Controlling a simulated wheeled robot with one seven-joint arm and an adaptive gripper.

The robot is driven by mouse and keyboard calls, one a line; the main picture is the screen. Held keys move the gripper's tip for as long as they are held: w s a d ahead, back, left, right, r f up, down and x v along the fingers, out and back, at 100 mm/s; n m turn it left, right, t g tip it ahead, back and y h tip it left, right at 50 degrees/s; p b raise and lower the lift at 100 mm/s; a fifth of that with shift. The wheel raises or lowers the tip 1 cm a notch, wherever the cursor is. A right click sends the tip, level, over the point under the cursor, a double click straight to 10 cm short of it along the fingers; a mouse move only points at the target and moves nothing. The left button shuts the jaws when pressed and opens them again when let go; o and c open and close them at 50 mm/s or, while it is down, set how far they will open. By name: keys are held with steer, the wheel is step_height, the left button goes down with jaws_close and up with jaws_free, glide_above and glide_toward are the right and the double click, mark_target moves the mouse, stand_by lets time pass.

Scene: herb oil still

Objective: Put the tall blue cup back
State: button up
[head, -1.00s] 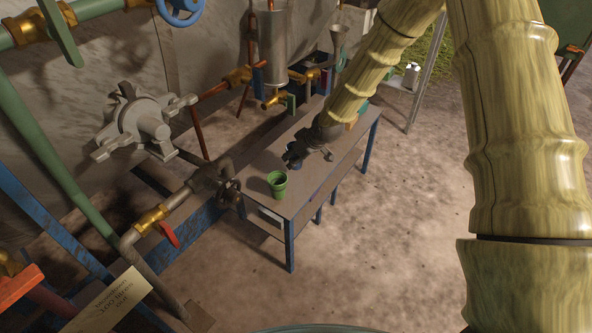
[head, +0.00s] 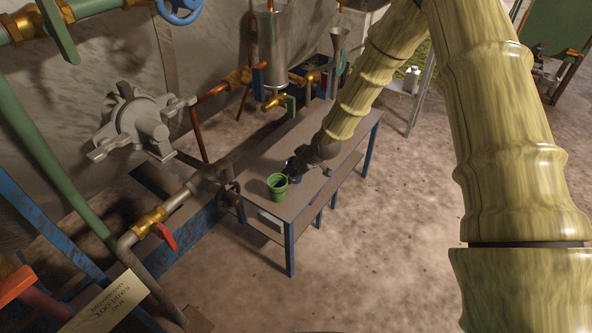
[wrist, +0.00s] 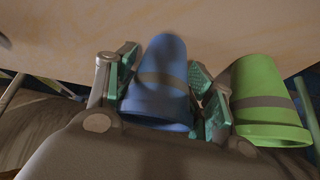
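The blue cup (wrist: 160,85), with a grey band, stands between the two green-padded fingers of my gripper (wrist: 168,78) in the wrist view. The left pad looks close against the cup; a narrow gap shows at the right pad. I cannot tell whether either touches. In the head view my gripper (head: 298,164) is low over the table and mostly hides the blue cup. A green cup (head: 277,188) stands upright and open just left of it, near the table's front end. In the wrist view the green cup (wrist: 265,100) is just right of the right finger.
The narrow grey table (head: 262,158) has blue legs and a lower shelf. A metal still vessel (head: 276,50) with brass valves and a funnel (head: 339,42) stand behind it.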

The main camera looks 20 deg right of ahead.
steer(key=shift+o, duration=1.4)
steer(key=shift+r, duration=0.25)
steer(key=p+v, duration=0.2)
steer(key=v, duration=1)
steer(key=shift+p, duration=0.4)
steer(key=s+a+f+m+g+h, duration=0.1)
steer(key=s+a+f+m+g, duration=0.1)
steer(key=s+f, duration=1.1)
steer(key=s+a+f+m+g+h, duration=0.1)
steer(key=s+a+f+m+g, duration=0.15)
steer(key=s+f, duration=1)
steer(key=s+d+r+m+g+h, duration=0.1)
steer(key=s, duration=1.6)
steer(key=shift+d+m, duration=0.3)
steer(key=shift+m, duration=0.05)
